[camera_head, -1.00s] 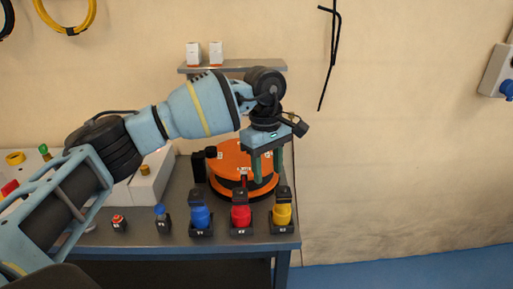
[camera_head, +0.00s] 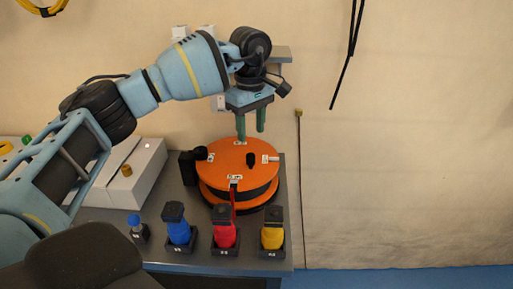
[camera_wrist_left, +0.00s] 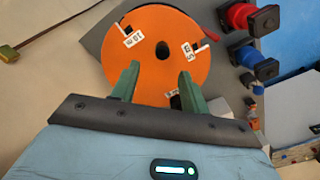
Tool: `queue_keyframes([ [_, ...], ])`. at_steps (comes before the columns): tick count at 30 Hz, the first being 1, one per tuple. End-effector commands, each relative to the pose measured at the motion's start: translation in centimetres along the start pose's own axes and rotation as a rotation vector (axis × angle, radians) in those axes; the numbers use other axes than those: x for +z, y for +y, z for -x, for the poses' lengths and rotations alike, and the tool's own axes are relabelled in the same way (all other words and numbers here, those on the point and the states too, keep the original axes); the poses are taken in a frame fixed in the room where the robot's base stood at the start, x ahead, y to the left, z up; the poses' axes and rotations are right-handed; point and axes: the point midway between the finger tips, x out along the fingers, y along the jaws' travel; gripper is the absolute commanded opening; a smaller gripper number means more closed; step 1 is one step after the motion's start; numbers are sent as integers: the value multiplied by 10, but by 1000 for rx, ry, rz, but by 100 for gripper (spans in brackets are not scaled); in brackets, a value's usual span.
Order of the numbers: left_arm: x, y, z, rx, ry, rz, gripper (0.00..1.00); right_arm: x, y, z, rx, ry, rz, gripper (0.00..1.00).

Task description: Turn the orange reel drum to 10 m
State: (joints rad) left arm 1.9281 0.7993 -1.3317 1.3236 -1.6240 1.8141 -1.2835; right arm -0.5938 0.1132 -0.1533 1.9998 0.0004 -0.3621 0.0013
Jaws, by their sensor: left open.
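The orange reel drum (camera_head: 222,170) sits on the grey bench, with a dark lower rim, a dark peg on top and several white labels near its edge. In the left wrist view the drum (camera_wrist_left: 165,20) shows a "10 m" label (camera_wrist_left: 133,37) at upper left and a "5 m" label (camera_wrist_left: 190,52) at right. A red pointer (camera_head: 233,193) stands at the drum's front. My left gripper (camera_head: 251,128) is open and empty, fingers down, above the drum's back part. In the wrist view the fingers (camera_wrist_left: 157,77) overlap the drum's near part; contact is not visible. My right gripper is not in view.
Blue (camera_head: 178,229), red (camera_head: 224,232) and yellow (camera_head: 272,234) connectors stand in black holders along the bench front. A white box (camera_head: 136,180) is on the left. A shelf (camera_head: 281,54) is behind my arm. Free room lies right of the bench.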

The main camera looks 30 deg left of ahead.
Motion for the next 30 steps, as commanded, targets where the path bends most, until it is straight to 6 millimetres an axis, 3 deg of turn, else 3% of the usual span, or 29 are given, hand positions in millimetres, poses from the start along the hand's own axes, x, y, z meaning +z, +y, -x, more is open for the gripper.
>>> queue_keyframes([
  [7, 0, -1, -20, -3, 0, 0, 45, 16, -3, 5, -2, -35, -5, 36],
  [18, 0, 0, -69, 0, 0, 1, 45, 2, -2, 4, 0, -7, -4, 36],
  [30, 0, 0, -78, 1, 0, 0, 45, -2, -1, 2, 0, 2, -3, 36],
])
